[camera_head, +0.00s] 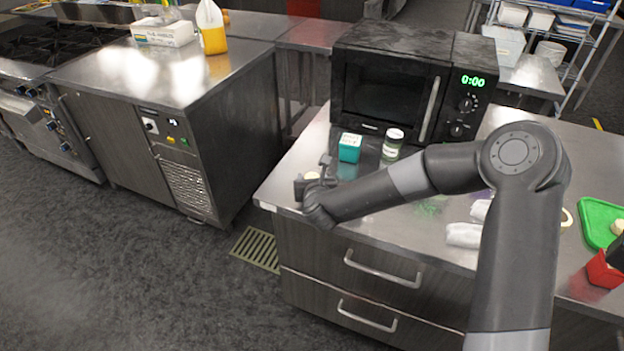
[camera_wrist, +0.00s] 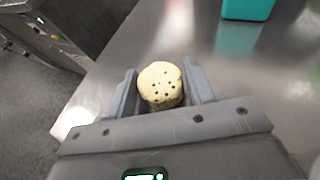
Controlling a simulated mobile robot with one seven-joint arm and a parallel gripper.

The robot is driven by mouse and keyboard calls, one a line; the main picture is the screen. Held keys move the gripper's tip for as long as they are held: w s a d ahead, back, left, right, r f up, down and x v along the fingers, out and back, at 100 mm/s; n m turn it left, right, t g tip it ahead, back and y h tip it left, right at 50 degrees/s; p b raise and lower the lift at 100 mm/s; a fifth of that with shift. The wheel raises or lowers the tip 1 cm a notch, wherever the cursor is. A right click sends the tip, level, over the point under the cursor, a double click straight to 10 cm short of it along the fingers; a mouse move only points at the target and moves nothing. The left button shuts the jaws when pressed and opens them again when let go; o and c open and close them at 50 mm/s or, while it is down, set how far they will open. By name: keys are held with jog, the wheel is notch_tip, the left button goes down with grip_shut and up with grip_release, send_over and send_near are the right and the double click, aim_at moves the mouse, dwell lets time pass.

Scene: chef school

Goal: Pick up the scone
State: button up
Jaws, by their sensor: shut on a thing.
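The scone (camera_wrist: 161,84) is pale yellow and round with dark specks on top. In the wrist view it sits between the two fingers of my gripper (camera_wrist: 160,92), which are shut on it. In the head view the scone (camera_head: 311,176) shows small and partly hidden at my gripper (camera_head: 314,183), near the left front corner of the steel counter. I cannot tell whether the scone touches the counter.
A teal box (camera_head: 349,147) and a small jar (camera_head: 392,144) stand just behind my gripper, before the black microwave (camera_head: 385,85). White rolled cloths (camera_head: 464,234), a green tray (camera_head: 598,222) and a red box (camera_head: 603,270) lie to the right. The counter's left edge (camera_head: 292,160) is close.

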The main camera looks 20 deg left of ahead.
aim_at(312, 174)
jog(key=shift+r, duration=0.55)
notch_tip(312, 174, up, 3)
jog(key=shift+f, duration=0.1)
jog(key=w+d+r, duration=0.1)
jog(key=d+r, duration=0.6)
jog(key=d, duration=0.4)
jog(key=shift+d, duration=0.3)
jog(key=shift+w, duration=0.15)
